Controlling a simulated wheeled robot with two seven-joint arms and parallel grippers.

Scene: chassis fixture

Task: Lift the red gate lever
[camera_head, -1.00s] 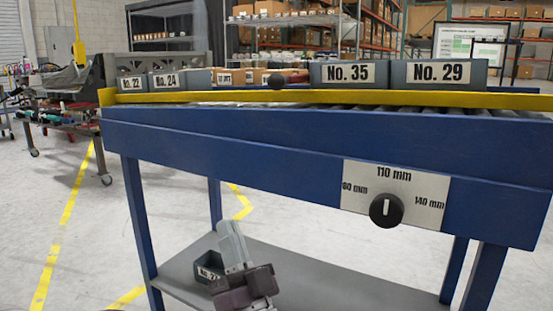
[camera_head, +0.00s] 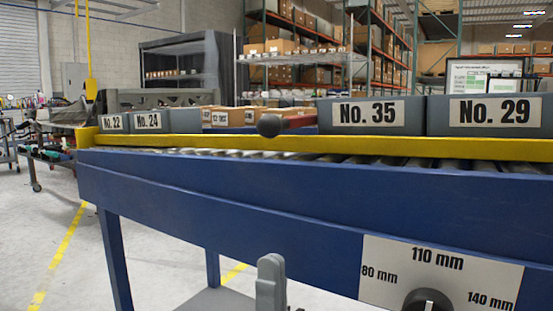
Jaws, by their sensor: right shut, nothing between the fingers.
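The red gate lever (camera_head: 302,122) shows as a short red bar ending in a black ball knob (camera_head: 270,125). It is at the back of the yellow rail, left of the box marked No. 35. The rest of the lever is hidden behind that box. My right gripper (camera_head: 271,270) is at the bottom middle, pointing up, in front of the blue conveyor frame and well below the knob. It is shut and empty, touching neither knob nor lever. My left gripper is out of view.
A blue roller conveyor (camera_head: 250,205) with a yellow rail (camera_head: 420,147) crosses the view. Grey boxes No. 35 (camera_head: 370,115) and No. 29 (camera_head: 485,113) stand right of the knob. A dial (camera_head: 427,300) sits on the conveyor's front. Floor at left is open.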

